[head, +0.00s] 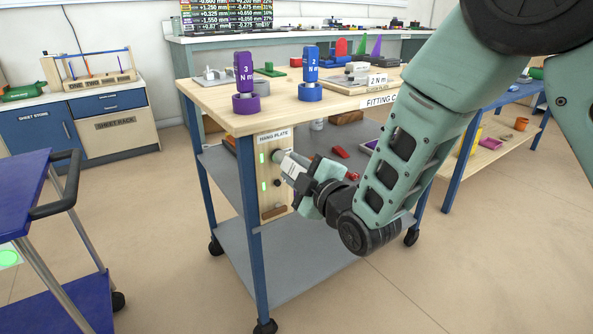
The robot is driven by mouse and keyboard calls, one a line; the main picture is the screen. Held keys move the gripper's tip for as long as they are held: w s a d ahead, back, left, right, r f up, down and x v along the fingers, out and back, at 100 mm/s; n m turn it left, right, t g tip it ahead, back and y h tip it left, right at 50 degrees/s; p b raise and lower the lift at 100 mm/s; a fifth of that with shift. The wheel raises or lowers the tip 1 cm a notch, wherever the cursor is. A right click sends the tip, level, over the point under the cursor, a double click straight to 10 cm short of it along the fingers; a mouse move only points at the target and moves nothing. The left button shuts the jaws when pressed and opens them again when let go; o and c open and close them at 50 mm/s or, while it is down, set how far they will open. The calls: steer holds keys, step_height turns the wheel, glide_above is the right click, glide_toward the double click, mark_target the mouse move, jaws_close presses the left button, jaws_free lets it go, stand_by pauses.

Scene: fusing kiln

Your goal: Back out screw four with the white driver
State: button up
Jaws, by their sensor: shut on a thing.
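The wooden hang plate (270,212) is mounted upright on the near end of the fitting bench (232,121), under its label. Small green lit marks show on the plate. My gripper (300,180) is at the plate, shut on the white driver (291,165). The driver points left toward the upper part of the plate. Whether its tip touches a screw cannot be told. The screw heads are too small or hidden behind the driver and gripper, so screw four cannot be picked out.
A purple 3 N m driver (244,75) and a blue 2 N m driver (310,68) stand in round holders on the bench top. Red items (340,152) lie on the grey shelf below. A blue cart (22,190) stands at left. The floor between is clear.

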steer(key=shift+w+a, duration=0.15)
steer(key=shift+w, duration=0.05)
steer(key=shift+r+b, duration=0.2)
steer(key=shift+b, duration=0.2)
jaws_close()
stand_by(0.9)
steer(key=shift+s+f, duration=0.1)
steer(key=shift+s, duration=0.05)
stand_by(0.5)
steer(key=shift+s+d, duration=0.15)
steer(key=shift+d, duration=0.05)
steer(key=shift+b+v, duration=0.65)
steer(key=shift+v, duration=1.6)
